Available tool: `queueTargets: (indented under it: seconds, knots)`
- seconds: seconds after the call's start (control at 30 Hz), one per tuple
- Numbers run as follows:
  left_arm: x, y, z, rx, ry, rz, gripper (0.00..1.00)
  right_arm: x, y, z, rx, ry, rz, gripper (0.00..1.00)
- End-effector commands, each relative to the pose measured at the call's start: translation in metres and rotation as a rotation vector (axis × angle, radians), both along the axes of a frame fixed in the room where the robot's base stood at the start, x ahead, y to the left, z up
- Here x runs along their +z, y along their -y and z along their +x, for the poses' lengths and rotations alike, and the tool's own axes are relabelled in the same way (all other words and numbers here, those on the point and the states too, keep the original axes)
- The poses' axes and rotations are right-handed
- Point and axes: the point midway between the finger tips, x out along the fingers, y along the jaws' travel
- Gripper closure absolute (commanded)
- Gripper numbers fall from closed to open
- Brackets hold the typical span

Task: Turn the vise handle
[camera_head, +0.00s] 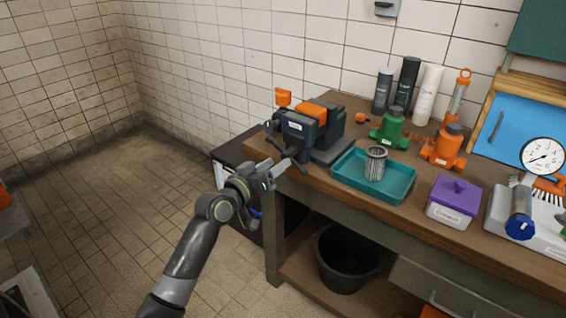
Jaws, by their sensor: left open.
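The vise (325,128), dark blue-grey with orange parts, stands at the left end of the wooden workbench (420,222). Its dark handle (288,153) sticks out at the vise's front left, over the bench's edge. My left gripper (279,169) is open, just below and in front of the handle. The fingertips are close to the handle's lower end; whether they touch it I cannot tell. My right gripper is not in view.
A teal tray (348,180) holding a metal mesh cylinder (375,163) lies right of the vise. Green (391,128) and orange (444,148) valve-like parts stand behind it. A purple-lidded box (454,201) is farther right. A black bucket (347,282) stands below.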

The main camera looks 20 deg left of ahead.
Motion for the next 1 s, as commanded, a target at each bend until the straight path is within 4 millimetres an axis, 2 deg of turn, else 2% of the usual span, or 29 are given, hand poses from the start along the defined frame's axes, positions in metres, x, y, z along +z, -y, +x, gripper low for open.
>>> queueTargets:
  seconds: [0.1,0.3,0.67,1.0]
  knots:
    - [-0.002,0.007,0.018,-0.001,0.001,0.001,0.53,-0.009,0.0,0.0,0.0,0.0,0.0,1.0]
    - [-0.001,0.013,0.035,0.0,0.0,0.001,0.53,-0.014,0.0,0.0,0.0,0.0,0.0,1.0]
    - [0.0,0.015,0.039,0.0,0.0,0.001,0.53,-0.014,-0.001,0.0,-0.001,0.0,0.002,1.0]
    - [0.0,0.015,0.038,0.001,-0.001,0.001,0.96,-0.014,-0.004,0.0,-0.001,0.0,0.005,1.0]
